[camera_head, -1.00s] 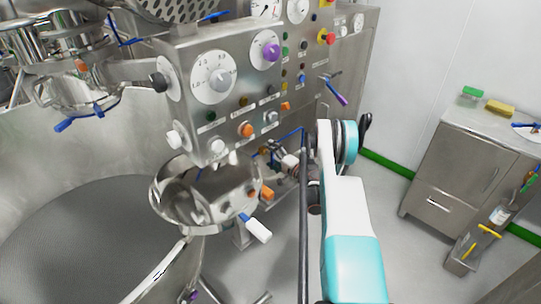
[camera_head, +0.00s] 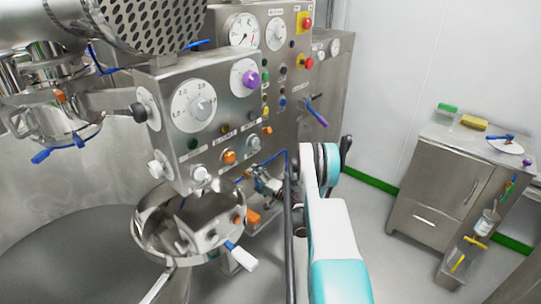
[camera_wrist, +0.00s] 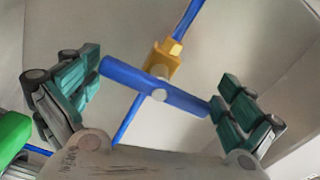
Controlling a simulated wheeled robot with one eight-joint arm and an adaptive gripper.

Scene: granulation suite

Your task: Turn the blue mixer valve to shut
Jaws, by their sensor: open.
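The blue valve handle (camera_wrist: 130,80) is a straight bar in the wrist view, with a brass-coloured fitting (camera_wrist: 163,62) and a blue pipe behind it. My gripper (camera_wrist: 155,86) is open, with one green-padded finger near each end of the bar. The bar's ends lie close to both finger pads; I cannot tell whether they touch.
A steel control box (camera_head: 195,120) with dials and knobs stands left of my arm. Below it is a round steel bowl (camera_head: 150,238) with a white-ended blue handle (camera_head: 241,256). A steel cabinet (camera_head: 435,185) stands at the right, with open floor between.

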